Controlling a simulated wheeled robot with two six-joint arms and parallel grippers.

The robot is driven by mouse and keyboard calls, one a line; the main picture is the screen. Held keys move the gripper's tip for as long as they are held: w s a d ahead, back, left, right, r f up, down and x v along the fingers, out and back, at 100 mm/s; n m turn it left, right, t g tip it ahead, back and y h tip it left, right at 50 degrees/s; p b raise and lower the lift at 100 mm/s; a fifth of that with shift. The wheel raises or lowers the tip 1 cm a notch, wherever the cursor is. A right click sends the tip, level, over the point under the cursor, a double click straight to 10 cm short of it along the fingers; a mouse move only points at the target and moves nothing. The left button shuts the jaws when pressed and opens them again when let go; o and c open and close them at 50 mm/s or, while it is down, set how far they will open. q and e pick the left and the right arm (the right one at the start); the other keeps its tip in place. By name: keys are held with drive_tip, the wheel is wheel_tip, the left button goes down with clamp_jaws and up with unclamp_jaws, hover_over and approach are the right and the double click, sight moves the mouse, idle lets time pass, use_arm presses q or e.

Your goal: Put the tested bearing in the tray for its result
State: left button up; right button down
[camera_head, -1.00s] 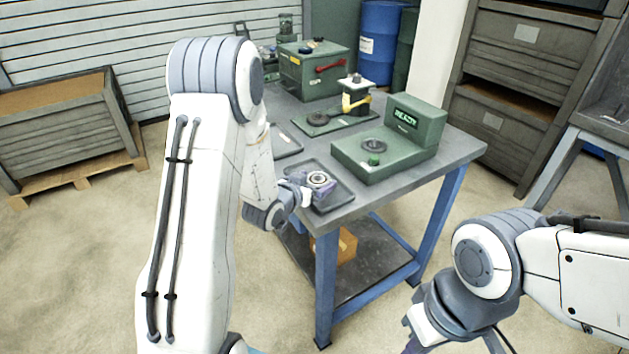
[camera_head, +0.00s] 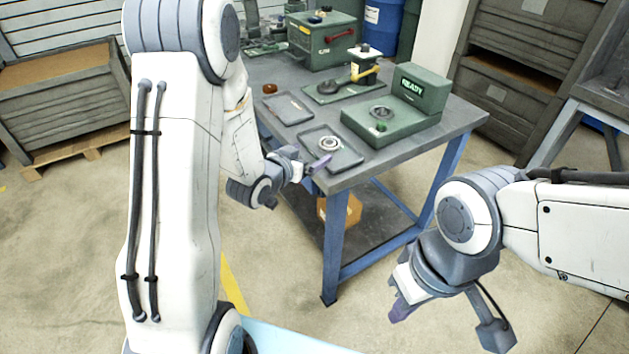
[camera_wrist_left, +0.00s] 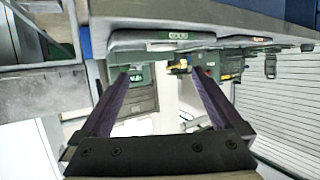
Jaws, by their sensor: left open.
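The bearing (camera_head: 330,143), a pale metal ring, lies flat in the dark near tray (camera_head: 352,161) at the table's front corner. A second dark tray (camera_head: 288,109) farther back looks empty. My left gripper (camera_head: 318,165) is just off the near tray's front-left edge, apart from the bearing. In the left wrist view its fingers (camera_wrist_left: 160,100) are spread with nothing between them. That view also shows a tray with a green label (camera_wrist_left: 166,36) that seems to read GOOD; the bearing is not visible there. My right gripper (camera_head: 400,308) is low at right, away from the table; its fingers are unclear.
A green tester (camera_head: 395,130) with a READY display stands right of the near tray. Floor in front of the table is clear.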

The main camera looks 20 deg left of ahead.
use_arm(q)
drive_tip(key=s+d+r+m+g+y, duration=0.15)
drive_tip(key=s+d+g, duration=0.35)
drive_tip(key=s+d, duration=0.5)
drive_tip(key=s+d+r+m+g, duration=0.15)
drive_tip(key=s+d+g, duration=0.35)
drive_tip(key=s, duration=0.8)
drive_tip(key=s+r+m+g+p, duration=0.1)
drive_tip(key=s+r+g+p, duration=0.2)
drive_tip(key=s, duration=0.7)
drive_tip(key=shift+s+r+m+g, duration=0.3)
drive_tip(key=shift+r+m, duration=0.1)
drive_tip(key=shift+r, duration=0.4)
drive_tip(key=shift+y, duration=0.25)
